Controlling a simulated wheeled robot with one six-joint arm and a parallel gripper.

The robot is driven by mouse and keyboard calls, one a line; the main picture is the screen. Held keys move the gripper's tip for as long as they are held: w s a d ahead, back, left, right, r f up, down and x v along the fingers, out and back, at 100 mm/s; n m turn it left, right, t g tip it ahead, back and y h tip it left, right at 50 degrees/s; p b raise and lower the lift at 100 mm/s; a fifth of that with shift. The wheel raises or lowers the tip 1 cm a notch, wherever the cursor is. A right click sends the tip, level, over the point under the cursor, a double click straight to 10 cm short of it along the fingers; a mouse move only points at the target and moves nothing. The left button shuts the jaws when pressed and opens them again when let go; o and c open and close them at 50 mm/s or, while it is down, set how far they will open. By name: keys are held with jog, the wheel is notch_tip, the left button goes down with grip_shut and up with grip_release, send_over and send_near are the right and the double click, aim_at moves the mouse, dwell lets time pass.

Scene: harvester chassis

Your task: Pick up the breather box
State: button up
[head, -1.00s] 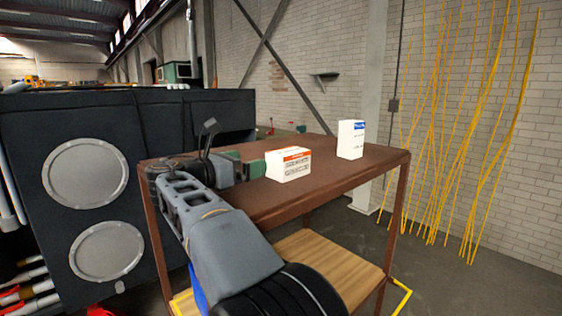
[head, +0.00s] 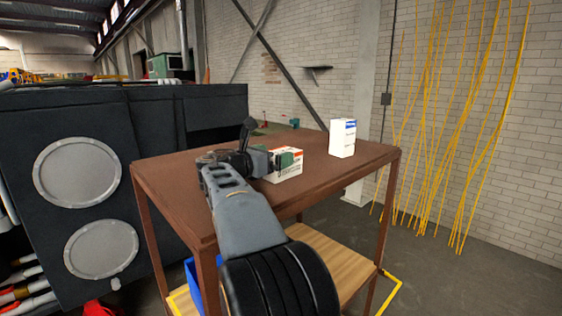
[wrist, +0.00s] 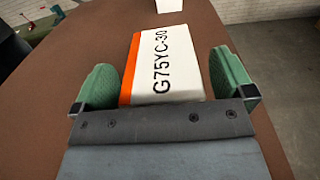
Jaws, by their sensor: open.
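A white box with an orange stripe (head: 288,172) lies on the brown table top. In the wrist view the same box (wrist: 163,62) shows black print reading "G75YC-30". My gripper (head: 275,160) is at this box, and in the wrist view its green fingers (wrist: 167,80) stand apart, one on each side of the box's near end. Gaps show between box and fingers, more clearly on the right. A second white box with a blue label (head: 342,138) stands upright farther right. I cannot read the word "breather" on either box. My gripper hides part of the striped box in the head view.
The brown table (head: 180,195) has bare room around both boxes. A wooden lower shelf (head: 322,262) is beneath it. A dark machine body (head: 75,110) with round grey covers stands at the left. Yellow strands (head: 450,130) hang before the brick wall.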

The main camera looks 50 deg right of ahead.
jog(key=c, duration=1)
jog(key=shift+r, duration=0.1)
jog(key=shift+c, duration=0.2)
